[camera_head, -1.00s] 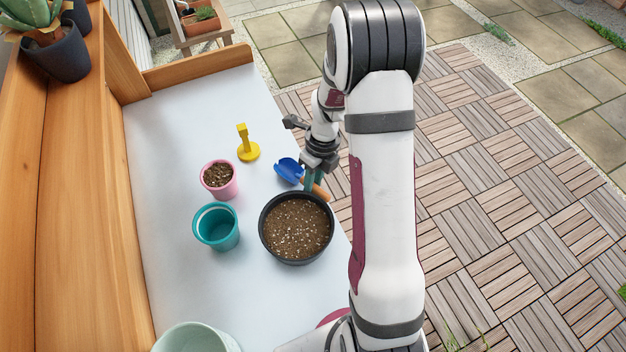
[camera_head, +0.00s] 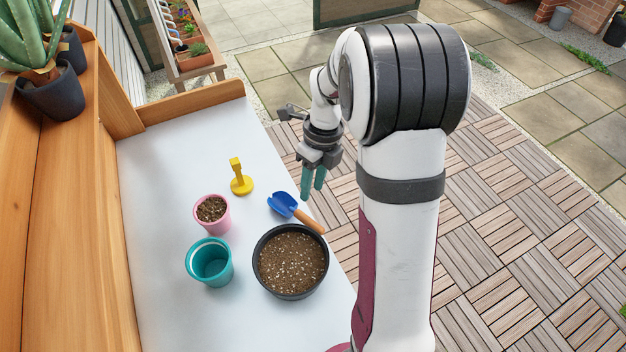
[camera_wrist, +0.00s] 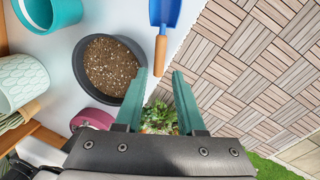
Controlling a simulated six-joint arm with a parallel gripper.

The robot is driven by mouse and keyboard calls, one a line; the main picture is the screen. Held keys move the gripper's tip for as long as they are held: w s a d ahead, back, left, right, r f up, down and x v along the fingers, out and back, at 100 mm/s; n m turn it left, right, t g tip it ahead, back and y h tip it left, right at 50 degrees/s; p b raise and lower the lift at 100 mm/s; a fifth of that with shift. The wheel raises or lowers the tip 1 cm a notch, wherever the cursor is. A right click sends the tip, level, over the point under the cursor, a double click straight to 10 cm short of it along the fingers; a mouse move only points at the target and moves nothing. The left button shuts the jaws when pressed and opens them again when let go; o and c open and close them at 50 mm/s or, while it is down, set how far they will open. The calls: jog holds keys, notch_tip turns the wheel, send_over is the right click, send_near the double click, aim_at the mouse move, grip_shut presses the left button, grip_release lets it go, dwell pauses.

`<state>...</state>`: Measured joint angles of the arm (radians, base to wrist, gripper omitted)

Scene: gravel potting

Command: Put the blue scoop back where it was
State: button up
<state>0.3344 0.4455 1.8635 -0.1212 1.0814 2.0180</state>
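The blue scoop (camera_head: 283,203) lies on the white table near its right edge, its wooden handle (camera_head: 308,220) beside the rim of the dark pot. It also shows in the wrist view (camera_wrist: 165,12), with its handle (camera_wrist: 159,52) beyond my fingertips. My gripper (camera_head: 313,194) is raised above the table's right edge, close to the scoop but apart from it. Its teal fingers are spread in the wrist view (camera_wrist: 162,74), with nothing between them.
A dark pot of gravelly soil (camera_head: 290,262) stands in front of the scoop. A teal pot (camera_head: 209,262), a pink pot with soil (camera_head: 212,214) and a yellow tool (camera_head: 240,178) stand to the left. The table (camera_head: 185,140) is clear at the back.

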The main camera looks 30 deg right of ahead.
jog(key=s+a+r+n, duration=0.4)
jog(key=s+r+n, duration=0.1)
jog(key=r+n, duration=0.1)
jog(key=s+a+r+n, duration=0.1)
jog(key=s+a+n, duration=0.3)
jog(key=s+n, duration=0.5)
jog(key=s+a+r+n, duration=0.2)
jog(key=s+a+n, duration=0.2)
jog(key=s+n, duration=0.4)
jog(key=n, duration=0.3)
jog(key=shift+s+a, duration=0.3)
jog(key=shift+s, duration=0.05)
